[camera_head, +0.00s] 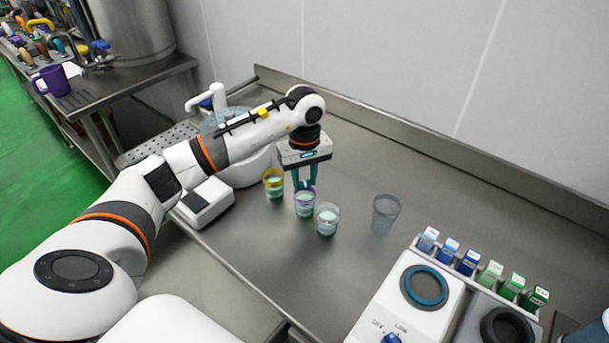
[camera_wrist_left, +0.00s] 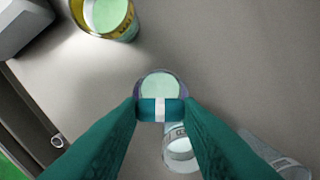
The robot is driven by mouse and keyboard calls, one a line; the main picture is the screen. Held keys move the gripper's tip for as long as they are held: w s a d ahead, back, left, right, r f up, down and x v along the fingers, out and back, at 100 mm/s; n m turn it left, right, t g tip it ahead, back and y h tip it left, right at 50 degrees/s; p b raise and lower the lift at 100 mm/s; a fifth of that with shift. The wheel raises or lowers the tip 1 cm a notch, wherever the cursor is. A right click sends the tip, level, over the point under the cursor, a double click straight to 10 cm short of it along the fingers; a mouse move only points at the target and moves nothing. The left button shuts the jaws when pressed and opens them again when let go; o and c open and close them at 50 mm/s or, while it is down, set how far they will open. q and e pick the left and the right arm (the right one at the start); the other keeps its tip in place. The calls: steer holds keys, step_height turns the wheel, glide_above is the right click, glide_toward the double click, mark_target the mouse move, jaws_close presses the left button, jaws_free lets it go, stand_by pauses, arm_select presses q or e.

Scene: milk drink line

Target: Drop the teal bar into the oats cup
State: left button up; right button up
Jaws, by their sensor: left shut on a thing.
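My left gripper (camera_head: 305,184) points down over the steel table, its teal fingers above the purple-rimmed cup (camera_head: 305,203). In the left wrist view it is shut on a teal bar (camera_wrist_left: 160,110) with a white middle band. Behind the bar, the purple-rimmed cup (camera_wrist_left: 161,86) shows pale green contents; the bar hides part of it. A yellow-rimmed cup (camera_head: 273,188) stands to the left, also at the top of the left wrist view (camera_wrist_left: 104,17). A clear cup (camera_head: 327,221) stands to the right. I cannot read which cup says oats. My right gripper is not in view.
A grey translucent cup (camera_head: 386,214) stands further right. A white device (camera_head: 411,303) and several blue and green cartons (camera_head: 481,264) are at the lower right. A white box (camera_head: 205,203) sits left of the cups. The back middle of the table is clear.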

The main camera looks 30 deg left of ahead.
arm_select(q)
steer(key=o, duration=1)
steer(key=shift+o, duration=0.2)
step_height(320, 180, up, 12)
steer(key=b, duration=0.1)
steer(key=shift+f, duration=0.1)
